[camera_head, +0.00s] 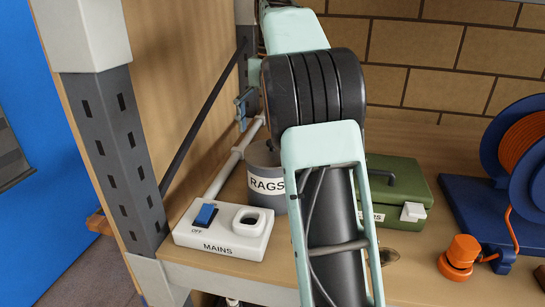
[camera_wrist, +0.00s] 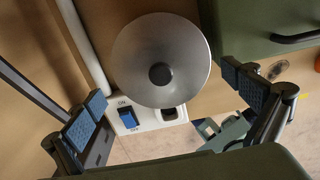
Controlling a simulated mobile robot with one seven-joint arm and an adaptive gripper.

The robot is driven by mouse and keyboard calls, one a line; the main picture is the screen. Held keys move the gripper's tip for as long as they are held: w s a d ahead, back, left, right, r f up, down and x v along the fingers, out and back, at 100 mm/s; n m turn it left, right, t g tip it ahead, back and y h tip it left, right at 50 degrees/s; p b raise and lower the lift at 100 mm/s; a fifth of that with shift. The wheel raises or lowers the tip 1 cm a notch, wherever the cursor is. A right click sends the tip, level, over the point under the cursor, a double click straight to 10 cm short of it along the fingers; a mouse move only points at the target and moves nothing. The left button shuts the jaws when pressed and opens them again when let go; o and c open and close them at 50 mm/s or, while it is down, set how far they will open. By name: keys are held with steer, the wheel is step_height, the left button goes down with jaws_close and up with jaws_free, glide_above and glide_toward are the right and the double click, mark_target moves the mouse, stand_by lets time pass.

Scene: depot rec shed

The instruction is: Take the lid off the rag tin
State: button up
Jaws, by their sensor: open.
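The rag tin (camera_head: 262,160) is a grey can with a "RAGS" label, upright on the wooden shelf. My arm hides its right side and part of its top in the head view. In the wrist view I look down on its round grey lid (camera_wrist: 140,50), which has a dark knob (camera_wrist: 161,74) at its centre. The lid sits on the tin. My gripper (camera_wrist: 165,103) is open and empty, its blue-padded fingers wide apart to the left and right of the tin's lower edge in the picture. In the head view my own arm hides the gripper.
A white mains box (camera_head: 222,232) with a blue switch stands close in front of the tin. A green case (camera_head: 400,180) with a dark handle is to its right. A blue reel with orange cable (camera_head: 525,150) stands farther right. A pipe runs along the wooden side panel.

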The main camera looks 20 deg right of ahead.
steer(key=shift+s+f+b, duration=0.1)
steer(key=shift+f+b, duration=0.2)
steer(key=shift+f, duration=1.2)
steer(key=shift+c, duration=0.3)
steer(key=shift+s, duration=0.1)
jaws_close()
